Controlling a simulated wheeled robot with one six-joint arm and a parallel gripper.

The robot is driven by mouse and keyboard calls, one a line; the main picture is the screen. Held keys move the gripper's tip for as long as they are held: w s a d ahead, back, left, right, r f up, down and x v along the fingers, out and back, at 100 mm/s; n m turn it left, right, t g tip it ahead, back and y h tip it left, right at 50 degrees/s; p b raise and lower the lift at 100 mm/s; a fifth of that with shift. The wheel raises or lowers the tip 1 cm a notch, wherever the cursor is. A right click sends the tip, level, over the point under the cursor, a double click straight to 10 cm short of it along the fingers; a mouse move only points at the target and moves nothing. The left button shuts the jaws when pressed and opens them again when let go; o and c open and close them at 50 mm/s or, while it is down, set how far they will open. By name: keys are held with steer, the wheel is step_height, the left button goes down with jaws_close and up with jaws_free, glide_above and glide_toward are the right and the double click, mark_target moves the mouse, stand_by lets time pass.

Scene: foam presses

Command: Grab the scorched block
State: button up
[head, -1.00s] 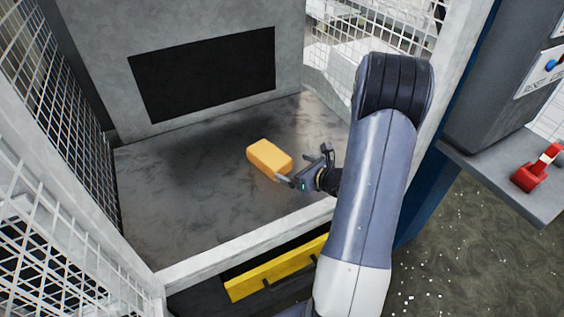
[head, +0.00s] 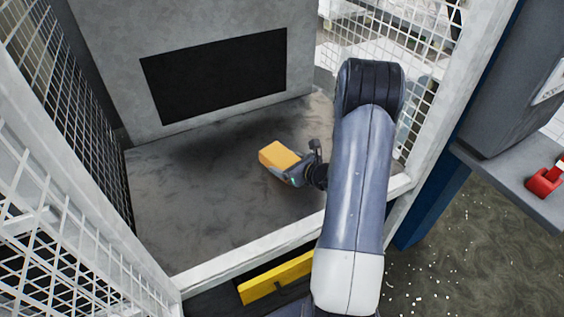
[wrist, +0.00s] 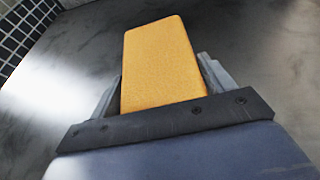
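A plain orange block (head: 279,155) lies on or just above the grey press bed, in front of the dark opening. No scorch mark shows on its visible faces. My gripper (head: 305,164) is at the block's right end in the head view, one finger on each side. In the wrist view the block (wrist: 160,65) stands out from between the two fingers (wrist: 160,90), very close to both. Its near end is hidden behind my gripper. Whether the fingers press on it or leave thin gaps, I cannot tell.
The grey bed (head: 190,205) is otherwise bare. A wire mesh guard (head: 70,110) stands on the left, and another is at the back right. A pale front sill (head: 245,250) and yellow bar (head: 275,280) run below. A red object (head: 545,180) sits on a right-hand shelf.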

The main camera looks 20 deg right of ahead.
steer(key=c, duration=0.6)
steer(key=shift+r, duration=0.1)
